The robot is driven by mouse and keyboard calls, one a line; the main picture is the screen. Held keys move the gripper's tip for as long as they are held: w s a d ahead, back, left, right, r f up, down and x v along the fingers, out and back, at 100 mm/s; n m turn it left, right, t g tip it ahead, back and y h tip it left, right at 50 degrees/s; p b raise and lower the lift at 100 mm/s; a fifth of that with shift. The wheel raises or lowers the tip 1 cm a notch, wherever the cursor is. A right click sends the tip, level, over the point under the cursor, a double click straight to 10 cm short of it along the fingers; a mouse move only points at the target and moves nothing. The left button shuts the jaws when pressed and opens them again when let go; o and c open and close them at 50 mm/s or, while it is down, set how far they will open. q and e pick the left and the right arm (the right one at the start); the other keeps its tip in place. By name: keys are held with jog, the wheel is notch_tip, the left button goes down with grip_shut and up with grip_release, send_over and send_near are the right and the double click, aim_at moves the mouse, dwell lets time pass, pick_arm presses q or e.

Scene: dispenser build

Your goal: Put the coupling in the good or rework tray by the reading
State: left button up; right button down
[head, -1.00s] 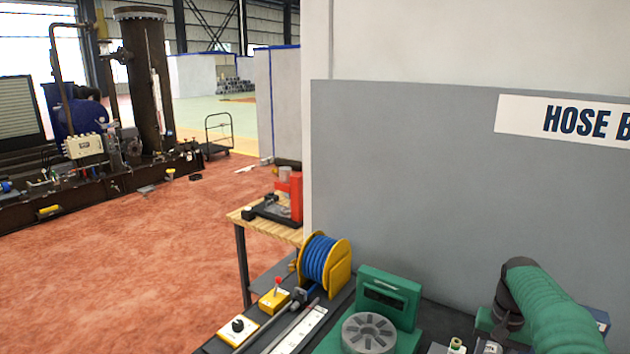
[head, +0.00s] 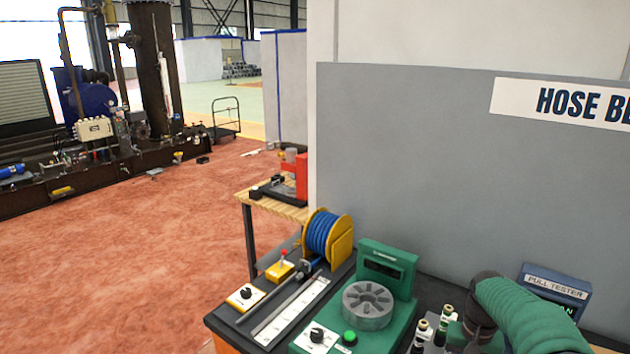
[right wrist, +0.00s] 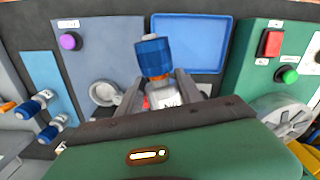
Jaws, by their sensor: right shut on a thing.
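My right gripper (right wrist: 162,92) is shut on a coupling (right wrist: 154,58) with a blue sleeve and pale metal ends, seen in the right wrist view. A blue tray (right wrist: 190,45) with a raised rim lies just beyond the held coupling. Its label, if any, does not show. In the head view my green right arm covers part of the pull tester (head: 556,282). Only the end of its green display shows, so the reading cannot be made out. My right gripper is hidden in the head view. My left gripper is not in view.
Several loose fittings (head: 420,335) stand left of my right arm. The green crimping machine (head: 386,270) has a grey slotted die, a knob and a green button. A blue hose reel (head: 325,238), a ruler strip (head: 290,306) and a yellow switch box (head: 281,270) lie farther left.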

jog(key=s+a+f+n, duration=0.2)
jog(key=s+a, duration=0.3)
jog(key=a, duration=0.4)
jog(key=s+a+f+n, duration=0.3)
jog(key=s+a+f, duration=0.2)
jog(key=a, duration=0.4)
jog(key=shift+s, duration=0.55)
jog(key=shift+w+f, duration=0.1)
jog(key=shift+f, duration=0.05)
